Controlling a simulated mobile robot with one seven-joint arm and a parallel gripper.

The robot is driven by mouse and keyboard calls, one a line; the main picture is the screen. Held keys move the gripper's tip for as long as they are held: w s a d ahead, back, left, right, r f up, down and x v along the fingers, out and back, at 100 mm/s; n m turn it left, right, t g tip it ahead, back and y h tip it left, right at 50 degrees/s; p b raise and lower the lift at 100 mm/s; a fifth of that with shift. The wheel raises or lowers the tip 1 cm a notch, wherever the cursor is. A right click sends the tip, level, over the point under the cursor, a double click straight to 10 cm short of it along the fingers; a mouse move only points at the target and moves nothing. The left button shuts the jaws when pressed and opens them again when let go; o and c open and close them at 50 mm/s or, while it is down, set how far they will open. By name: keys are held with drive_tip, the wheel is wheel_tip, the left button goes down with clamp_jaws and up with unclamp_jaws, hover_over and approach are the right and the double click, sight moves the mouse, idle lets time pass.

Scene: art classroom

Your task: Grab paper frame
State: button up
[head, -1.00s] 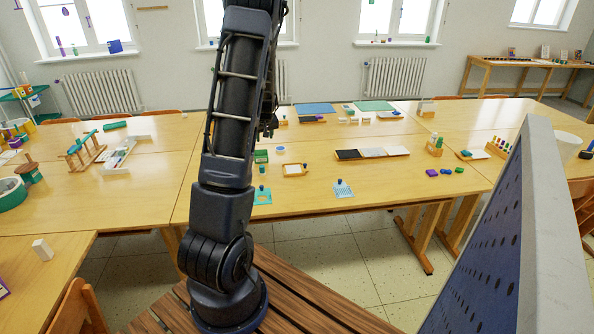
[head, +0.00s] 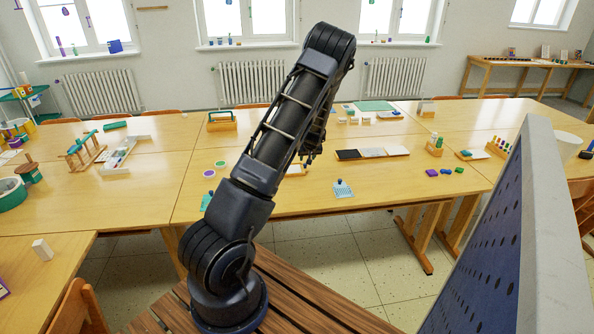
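A small wooden frame with a white inside (head: 297,171) lies on the middle table and may be the paper frame. My arm covers its left part in the head view. My gripper (head: 311,158) hangs down behind my forearm, just above and right of this frame in the picture. It is small and dark, mostly hidden by the arm. I cannot tell whether its fingers are open or shut, and I see nothing held.
Right of the gripper lies a row of black, grey and white trays (head: 372,153). A blue dotted piece (head: 343,189) lies nearer the front edge. A wooden carrier (head: 221,121) stands at the back left. A grey-edged blue perforated panel (head: 500,230) blocks the right foreground.

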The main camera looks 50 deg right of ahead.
sight(305, 164)
drive_tip(key=shift+x, duration=3.9)
drive_tip(key=shift+w+r, duration=0.1)
drive_tip(key=shift+w, duration=0.05)
drive_tip(key=shift+c, duration=0.4)
clamp_jaws()
